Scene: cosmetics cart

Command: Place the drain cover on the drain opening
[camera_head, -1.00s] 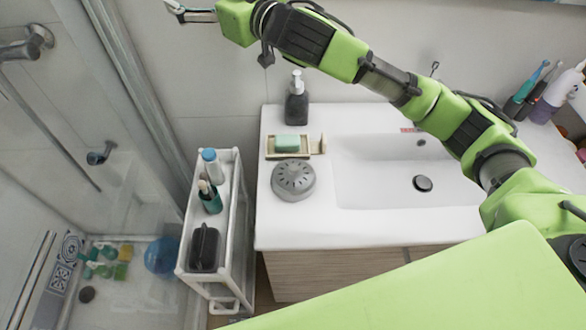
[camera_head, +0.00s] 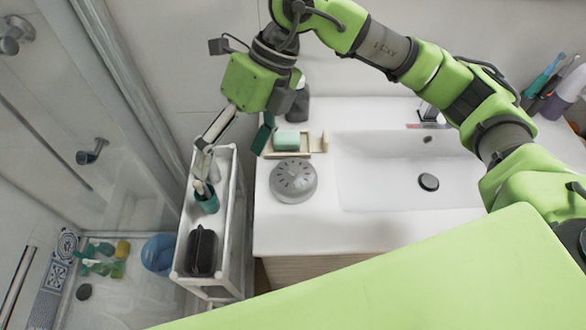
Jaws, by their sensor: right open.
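A grey round domed piece with slots in its top (camera_head: 293,180) sits on the counter left of the basin; it may be the drain cover. A dark round disc (camera_head: 428,182) lies at the drain spot of the white basin (camera_head: 375,165). Another dark round spot (camera_head: 84,292) shows on the shower floor; I cannot tell whether it is a drain opening. My right gripper (camera_head: 231,152) is open, pointing down over the cart and the counter's left edge, left of the domed piece and apart from it. My left gripper is not in view.
A narrow white cart (camera_head: 236,235) holds a teal bottle (camera_head: 207,198) and a black case (camera_head: 202,250). A green soap in a dish (camera_head: 287,140) and a dark dispenser (camera_head: 299,104) stand behind the domed piece. A blue bowl (camera_head: 158,254) is on the shower floor.

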